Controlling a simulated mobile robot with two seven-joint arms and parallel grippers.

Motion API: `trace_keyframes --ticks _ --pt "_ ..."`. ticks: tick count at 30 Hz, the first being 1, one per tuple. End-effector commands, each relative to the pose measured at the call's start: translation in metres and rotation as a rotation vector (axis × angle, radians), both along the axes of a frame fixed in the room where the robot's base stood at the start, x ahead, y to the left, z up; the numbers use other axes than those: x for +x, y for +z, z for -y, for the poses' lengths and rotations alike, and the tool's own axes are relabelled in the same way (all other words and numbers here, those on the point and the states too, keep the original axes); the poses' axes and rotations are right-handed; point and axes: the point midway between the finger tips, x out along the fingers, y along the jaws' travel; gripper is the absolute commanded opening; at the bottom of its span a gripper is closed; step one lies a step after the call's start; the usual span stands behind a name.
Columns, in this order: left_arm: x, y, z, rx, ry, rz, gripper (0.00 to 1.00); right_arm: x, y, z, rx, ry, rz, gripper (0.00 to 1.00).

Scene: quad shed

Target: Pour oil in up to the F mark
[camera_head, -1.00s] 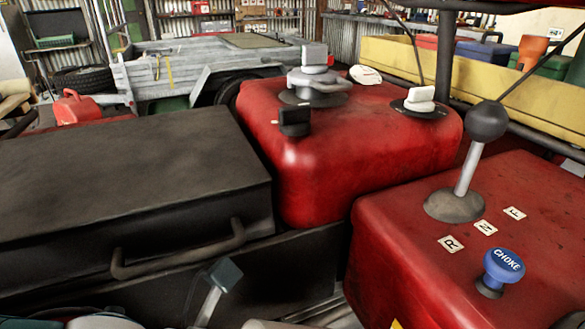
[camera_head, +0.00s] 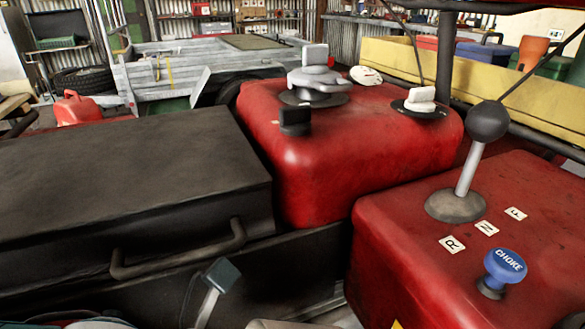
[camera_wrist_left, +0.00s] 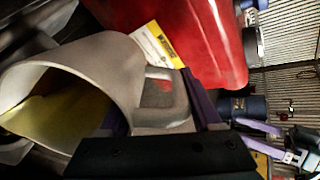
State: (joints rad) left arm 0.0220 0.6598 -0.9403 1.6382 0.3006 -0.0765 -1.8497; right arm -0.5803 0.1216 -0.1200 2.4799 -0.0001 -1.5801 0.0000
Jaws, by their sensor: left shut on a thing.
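A pale grey-beige jug (camera_wrist_left: 95,60) fills the left of the left wrist view. Its wide mouth faces left, with yellowish colour inside, and it looks tilted over. My left gripper (camera_wrist_left: 165,125) is shut on the jug, near its handle; its dark body crosses the bottom of that view and partly hides the hold. In the head view I cannot make out this gripper. An F label (camera_head: 515,214) lies beside N and R labels on the red panel, by the black-knobbed lever (camera_head: 470,165). No oil level shows. My right gripper is in neither view.
A red tank (camera_head: 360,160) with a grey cap (camera_head: 316,80) stands in the middle. A black box (camera_head: 130,185) with a front handle is left of it. A small lever (camera_head: 215,285) rises below the box. A blue choke knob (camera_head: 505,265) sticks up at right.

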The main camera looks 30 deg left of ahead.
Motion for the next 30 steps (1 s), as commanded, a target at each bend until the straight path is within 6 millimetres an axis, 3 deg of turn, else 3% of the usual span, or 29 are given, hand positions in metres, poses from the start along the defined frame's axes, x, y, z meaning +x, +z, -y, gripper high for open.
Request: trace_keyframes --ticks 30 --pt "0.0001 0.01 -0.0043 -0.034 0.0 0.03 0.0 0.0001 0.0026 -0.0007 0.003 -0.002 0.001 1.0"
